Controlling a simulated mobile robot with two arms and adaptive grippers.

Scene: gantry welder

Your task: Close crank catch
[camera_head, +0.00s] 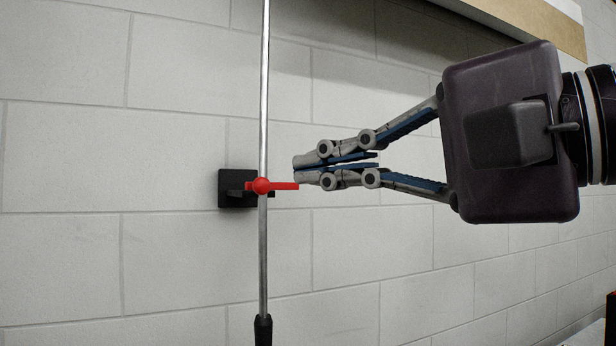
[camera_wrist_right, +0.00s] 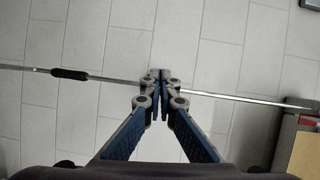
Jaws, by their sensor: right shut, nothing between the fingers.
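The crank catch (camera_head: 240,188) is a small black block on the wall with a red lever (camera_head: 262,186) lying nearly level across the crank rod. The thin metal crank rod (camera_head: 264,110) stands upright in front of the wall. My right gripper (camera_head: 297,170) is shut and empty, its fingertips pointing left, just right of the rod and close by the lever's right end. I cannot tell whether it touches the lever. In the right wrist view the rod (camera_wrist_right: 240,98) runs across behind the shut fingers (camera_wrist_right: 158,78), which hide the catch. My left gripper is not in view.
The wall (camera_head: 90,260) is pale blockwork behind everything. The rod has a black grip (camera_head: 263,330) at its lower end. A wooden-faced box (camera_head: 540,22) sits at upper right. An orange-edged dark object (camera_head: 611,318) shows at lower right.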

